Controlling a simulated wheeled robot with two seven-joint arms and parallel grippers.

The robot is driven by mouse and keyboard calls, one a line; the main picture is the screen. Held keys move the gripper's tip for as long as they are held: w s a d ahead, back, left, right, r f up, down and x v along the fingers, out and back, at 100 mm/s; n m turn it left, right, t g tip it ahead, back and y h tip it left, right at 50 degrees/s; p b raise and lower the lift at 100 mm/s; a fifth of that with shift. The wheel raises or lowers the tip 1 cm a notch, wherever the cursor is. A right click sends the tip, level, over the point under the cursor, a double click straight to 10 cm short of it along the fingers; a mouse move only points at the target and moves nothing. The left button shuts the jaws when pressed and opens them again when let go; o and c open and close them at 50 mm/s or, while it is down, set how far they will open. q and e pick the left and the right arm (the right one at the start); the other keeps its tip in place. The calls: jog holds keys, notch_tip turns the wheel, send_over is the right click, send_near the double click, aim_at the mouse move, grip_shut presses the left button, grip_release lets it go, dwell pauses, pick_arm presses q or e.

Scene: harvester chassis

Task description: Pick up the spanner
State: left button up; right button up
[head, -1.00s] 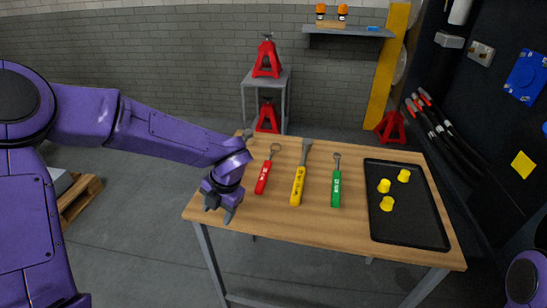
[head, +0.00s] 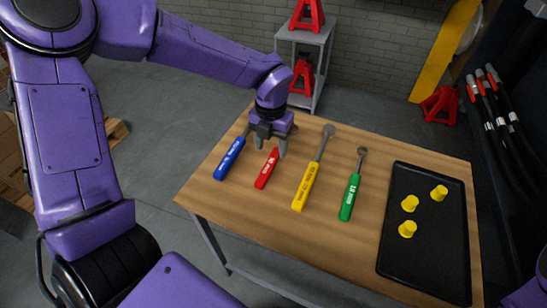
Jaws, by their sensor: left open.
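Several long hand tools with labelled coloured handles lie on the wooden table (head: 325,250): blue (head: 229,158), red (head: 266,169), yellow (head: 306,187) and green (head: 350,196). I cannot read the labels well enough to tell which is the spanner. The yellow and green tools show their metal heads pointing to the far side. My left gripper (head: 270,148) is open, fingers down, over the head end of the red tool and hides part of it. I cannot tell whether it touches the tool. The blue tool's head is partly behind the gripper. My right gripper is out of view.
A black tray (head: 440,265) with yellow cup-shaped parts (head: 409,203) lies on the right of the table. Red jack stands (head: 440,105) are behind, some on a grey stand (head: 308,38). The table's front strip is clear.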

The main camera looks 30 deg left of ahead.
aim_at(270, 162)
pick_arm(q)
jog(key=f, duration=0.6)
jog(key=shift+a+f, duration=0.2)
grip_shut()
